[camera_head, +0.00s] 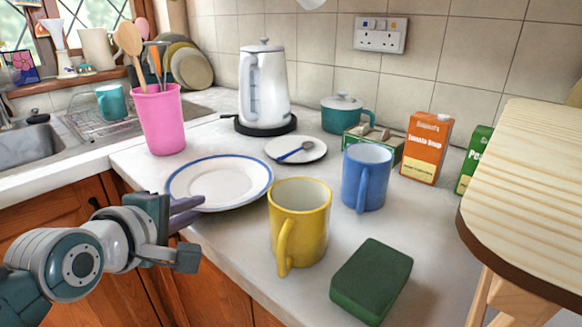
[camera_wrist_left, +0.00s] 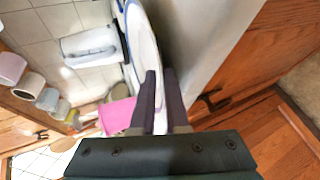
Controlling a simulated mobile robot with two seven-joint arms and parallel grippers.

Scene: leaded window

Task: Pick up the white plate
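The white plate (camera_head: 222,180) with a blue rim lies near the front left edge of the counter. In the left wrist view it shows nearly edge-on (camera_wrist_left: 143,40). My left gripper (camera_head: 186,208) reaches in from the left at the plate's near-left rim. In the left wrist view its two dark fingers (camera_wrist_left: 160,85) are close together, with the plate's edge between them. It looks shut on the rim; the exact contact is partly hidden. The plate looks about level, and I cannot tell if it is lifted. My right gripper is not in view.
A yellow mug (camera_head: 300,225) stands just right of the plate, a pink utensil holder (camera_head: 162,120) behind it. A saucer with a spoon (camera_head: 288,158), kettle (camera_head: 263,85) and blue mug (camera_head: 366,180) are farther back. A green block (camera_head: 372,280) lies front right.

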